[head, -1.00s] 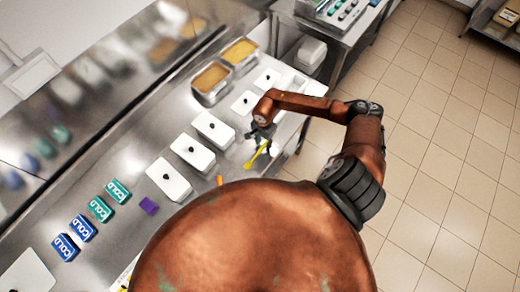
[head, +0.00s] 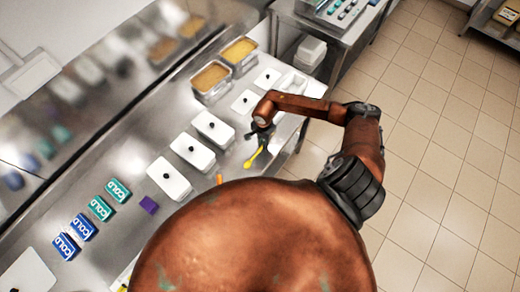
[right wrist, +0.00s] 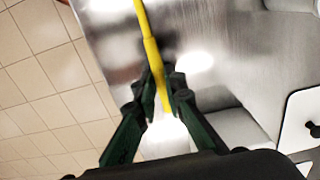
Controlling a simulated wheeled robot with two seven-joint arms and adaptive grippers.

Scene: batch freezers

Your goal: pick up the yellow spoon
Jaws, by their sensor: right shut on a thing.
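The yellow spoon (head: 254,157) is at the front edge area of the steel counter in the head view, below my right gripper (head: 260,138). In the right wrist view the yellow spoon (right wrist: 149,48) runs from the top edge down between the two dark green fingers. My right gripper (right wrist: 159,92) is shut on its handle, with a fingertip on each side. The spoon's far end is cut off in the wrist view. Whether the spoon touches the counter is hard to tell. My left gripper is not in view.
The counter (head: 137,220) bears white lids with black knobs (head: 190,151), two food pans (head: 211,80), blue and green COLD packs (head: 100,209) and a purple block (head: 149,204). An orange item (head: 219,180) is partly hidden by my body. Tiled floor (head: 430,130) lies right.

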